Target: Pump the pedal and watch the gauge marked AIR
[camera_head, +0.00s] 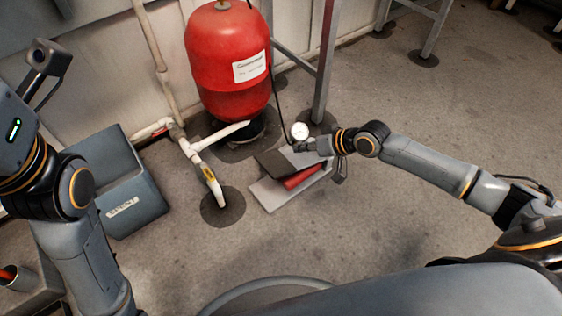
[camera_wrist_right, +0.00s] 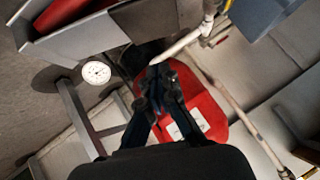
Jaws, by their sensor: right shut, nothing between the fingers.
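The foot pump stands on the floor near the middle of the head view, with a grey pedal plate (camera_head: 272,192) and a red cylinder (camera_head: 300,178). Its red cylinder (camera_wrist_right: 70,14) also shows at the top left of the right wrist view. A round white gauge (camera_head: 300,131) is just behind the pump; it also shows in the right wrist view (camera_wrist_right: 96,73). Its marking and reading are too small to tell. My right gripper (camera_head: 308,146) is over the pump's upper end, close to the gauge; its fingers (camera_wrist_right: 157,88) are shut and empty. Contact with the pedal cannot be told. My left gripper is out of view.
A red tank (camera_head: 228,60) stands behind the pump. White pipes (camera_head: 200,160) with a yellow-marked fitting run left of it. A blue-grey case (camera_head: 125,195) sits further left. Grey metal legs (camera_head: 326,60) rise behind the gauge.

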